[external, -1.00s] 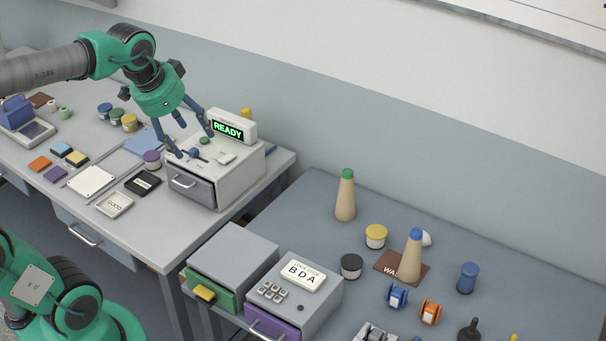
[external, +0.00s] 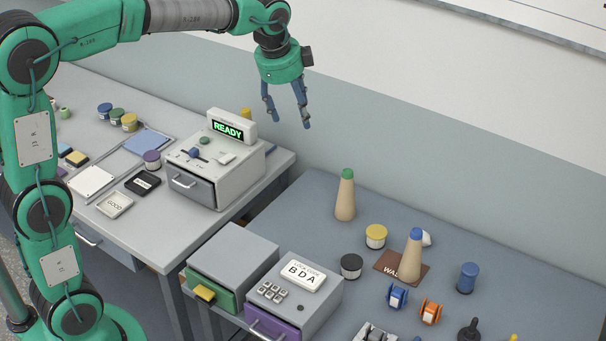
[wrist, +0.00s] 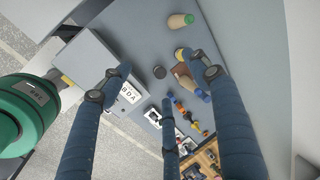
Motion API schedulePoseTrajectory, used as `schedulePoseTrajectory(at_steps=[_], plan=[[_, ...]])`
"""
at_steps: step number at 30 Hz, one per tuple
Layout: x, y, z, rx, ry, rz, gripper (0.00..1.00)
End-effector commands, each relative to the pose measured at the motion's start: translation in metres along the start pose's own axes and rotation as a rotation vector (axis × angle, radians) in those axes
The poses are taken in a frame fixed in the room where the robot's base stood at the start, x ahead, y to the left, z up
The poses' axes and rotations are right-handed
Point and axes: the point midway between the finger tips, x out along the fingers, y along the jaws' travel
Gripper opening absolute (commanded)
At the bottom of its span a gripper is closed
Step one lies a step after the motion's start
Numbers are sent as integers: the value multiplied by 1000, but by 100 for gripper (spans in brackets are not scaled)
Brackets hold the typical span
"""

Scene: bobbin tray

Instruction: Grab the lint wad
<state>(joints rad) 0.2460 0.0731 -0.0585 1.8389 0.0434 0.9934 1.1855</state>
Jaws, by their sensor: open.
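A small off-white lump (external: 427,239), which looks like the lint wad, lies on the right-hand table. It is partly hidden behind the tan cone with a blue top (external: 413,258), beside the brown mat marked "WAS…" (external: 386,268). I cannot make the lump out in the wrist view. In the wrist view my gripper's fingers (wrist: 160,75) are spread above the right-hand table.
The READY box (external: 240,178) is on the left table. Grey drawer units (external: 235,250) stand at the front.

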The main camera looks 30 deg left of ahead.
Motion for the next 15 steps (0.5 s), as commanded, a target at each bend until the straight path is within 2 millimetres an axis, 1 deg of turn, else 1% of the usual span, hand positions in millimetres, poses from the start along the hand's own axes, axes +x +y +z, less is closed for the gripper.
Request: schedulePoseTrajectory(at_steps=[1,6,11,15], plan=[[11,-8,-11,47,-1,9,62],[42,-33,-41,212,-4,31,62],[74,-53,-71,367,-3,52,62],[104,-68,-99,504,-1,69,62]])
